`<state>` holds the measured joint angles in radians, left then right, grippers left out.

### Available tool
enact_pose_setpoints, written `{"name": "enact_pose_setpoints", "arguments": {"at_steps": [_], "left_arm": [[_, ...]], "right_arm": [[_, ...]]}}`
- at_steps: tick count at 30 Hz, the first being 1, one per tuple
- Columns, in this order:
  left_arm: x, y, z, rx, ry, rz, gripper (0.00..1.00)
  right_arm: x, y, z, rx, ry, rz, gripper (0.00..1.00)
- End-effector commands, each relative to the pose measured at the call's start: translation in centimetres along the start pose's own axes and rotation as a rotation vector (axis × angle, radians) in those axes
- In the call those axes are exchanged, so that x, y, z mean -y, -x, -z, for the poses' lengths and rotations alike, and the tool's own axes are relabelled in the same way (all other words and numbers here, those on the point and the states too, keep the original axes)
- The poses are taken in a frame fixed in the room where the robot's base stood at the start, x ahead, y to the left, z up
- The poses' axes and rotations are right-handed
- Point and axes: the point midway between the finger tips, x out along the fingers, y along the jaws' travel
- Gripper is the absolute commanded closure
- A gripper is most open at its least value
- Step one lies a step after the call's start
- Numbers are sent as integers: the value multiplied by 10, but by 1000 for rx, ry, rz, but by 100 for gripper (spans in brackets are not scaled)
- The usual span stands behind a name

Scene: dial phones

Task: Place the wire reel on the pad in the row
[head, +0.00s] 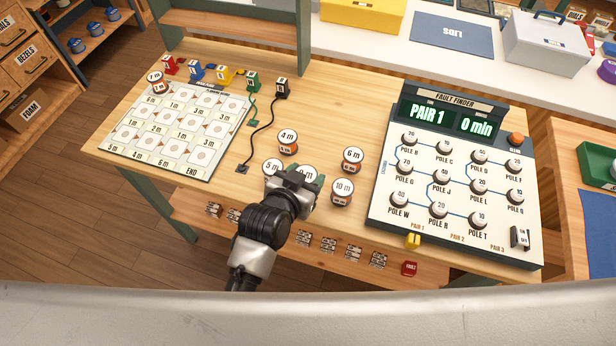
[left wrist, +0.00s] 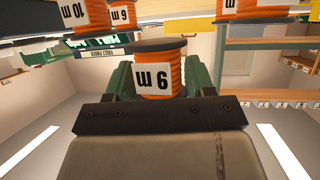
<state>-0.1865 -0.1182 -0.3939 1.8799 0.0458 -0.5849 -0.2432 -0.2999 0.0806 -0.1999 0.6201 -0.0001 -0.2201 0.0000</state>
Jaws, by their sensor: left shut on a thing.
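My left gripper (head: 296,178) is shut on an orange wire reel (left wrist: 158,70) with dark flanges. Its white label looks like 9 m. In the head view the gripper partly hides this reel (head: 307,173). The gripper is over the front of the wooden table, among other reels. The white sheet of pads (head: 163,136) lies at the left of the table, with printed lengths between pads. A 7 m reel (head: 156,81) stands at its far left corner. My right gripper is not in view.
Reels marked 4 m (head: 288,142), 5 m (head: 271,168), 6 m (head: 352,158) and 10 m (head: 342,191) stand close around the gripper. A fault finder panel (head: 453,185) fills the right. Coloured plugs (head: 226,75) and a black cable (head: 262,130) lie behind and between.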

Motion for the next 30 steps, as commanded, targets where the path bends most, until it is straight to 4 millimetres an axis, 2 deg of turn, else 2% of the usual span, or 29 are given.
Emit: {"name": "enact_pose_setpoints", "arguments": {"at_steps": [3,6,9,13,15,18,30], "left_arm": [[6,-23,-3,0,-1,1,72],[9,-34,-5,-1,0,0,72],[10,-39,-8,-1,1,0,72],[10,-45,-27,4,0,0,72],[10,-47,-30,2,0,0,72],[10,-50,-37,0,0,1,72],[10,-52,-44,0,0,1,72]], "right_arm": [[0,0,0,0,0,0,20],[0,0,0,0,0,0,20],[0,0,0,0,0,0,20],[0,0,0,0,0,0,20],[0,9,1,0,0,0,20],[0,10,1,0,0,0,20],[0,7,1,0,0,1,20]]}}
